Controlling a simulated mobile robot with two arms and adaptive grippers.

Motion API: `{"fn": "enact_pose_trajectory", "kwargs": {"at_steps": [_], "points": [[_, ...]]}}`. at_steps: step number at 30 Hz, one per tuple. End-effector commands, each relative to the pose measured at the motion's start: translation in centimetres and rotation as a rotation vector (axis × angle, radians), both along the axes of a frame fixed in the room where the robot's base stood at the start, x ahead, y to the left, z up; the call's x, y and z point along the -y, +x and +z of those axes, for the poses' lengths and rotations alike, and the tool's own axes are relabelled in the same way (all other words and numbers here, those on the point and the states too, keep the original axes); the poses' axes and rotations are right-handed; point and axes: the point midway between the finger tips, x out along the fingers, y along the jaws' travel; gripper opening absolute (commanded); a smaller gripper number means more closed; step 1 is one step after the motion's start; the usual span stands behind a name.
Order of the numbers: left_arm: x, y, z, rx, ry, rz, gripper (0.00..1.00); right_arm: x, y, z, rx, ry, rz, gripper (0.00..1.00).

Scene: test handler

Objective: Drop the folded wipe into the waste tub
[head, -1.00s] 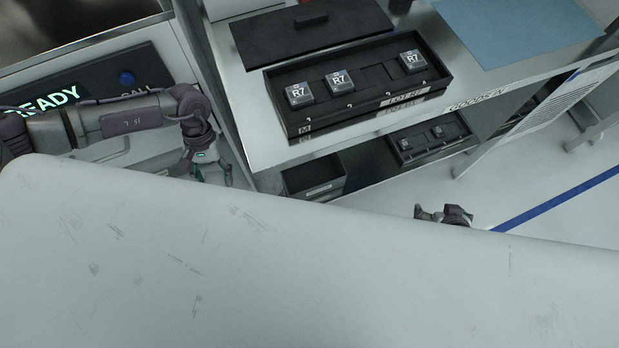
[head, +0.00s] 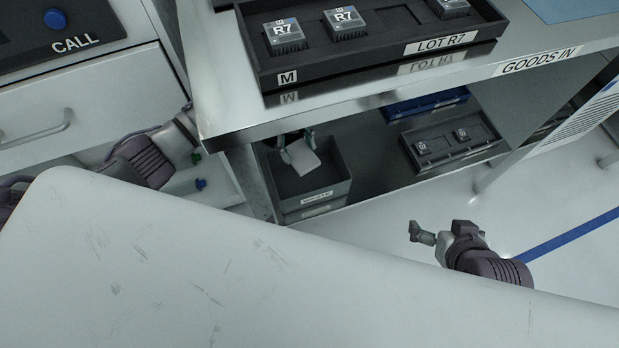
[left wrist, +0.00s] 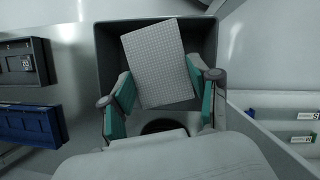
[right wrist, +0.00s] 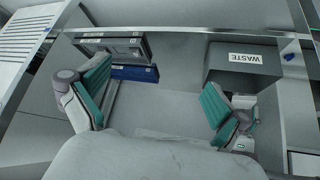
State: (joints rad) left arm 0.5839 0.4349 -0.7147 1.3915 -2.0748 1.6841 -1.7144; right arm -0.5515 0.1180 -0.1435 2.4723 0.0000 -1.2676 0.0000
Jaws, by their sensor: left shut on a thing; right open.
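The folded wipe (head: 301,157) is a pale flat rectangle; its grid texture shows in the left wrist view (left wrist: 158,62). My left gripper (head: 295,139) is shut on it, with a finger at either side of its near end (left wrist: 160,92). The grey waste tub (head: 331,192) stands on the lower shelf. The wipe appears within the tub's opening in the head and left wrist views; its exact height is unclear. The tub's WASTE label shows in the right wrist view (right wrist: 244,60). My right gripper (head: 424,235) is open and empty, also in its wrist view (right wrist: 155,102).
The GOODS IN bench (head: 540,62) overhangs the tub and carries a LOT R7 tray (head: 395,52). A dark tray (head: 450,146) and a blue tray (head: 425,105) lie right of the tub. A drawer cabinet (head: 80,108) is at left.

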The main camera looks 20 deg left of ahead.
Motion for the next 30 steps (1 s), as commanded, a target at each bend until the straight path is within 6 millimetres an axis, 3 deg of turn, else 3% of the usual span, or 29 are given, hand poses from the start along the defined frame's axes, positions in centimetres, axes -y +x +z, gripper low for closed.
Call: {"fn": "enact_pose_trajectory", "kwargs": {"at_steps": [18, 30], "points": [[0.0, 0.0, -3.6, 0.0, -0.002, -0.003, 0.28, -2.6, 6.7, 5.3, 0.452, 0.102, 0.032, 1.0], [0.0, 0.0, -5.3, 0.0, -0.002, -0.003, 0.28, -3.8, 8.8, 9.5, 0.707, 0.162, 0.048, 1.0]]}}
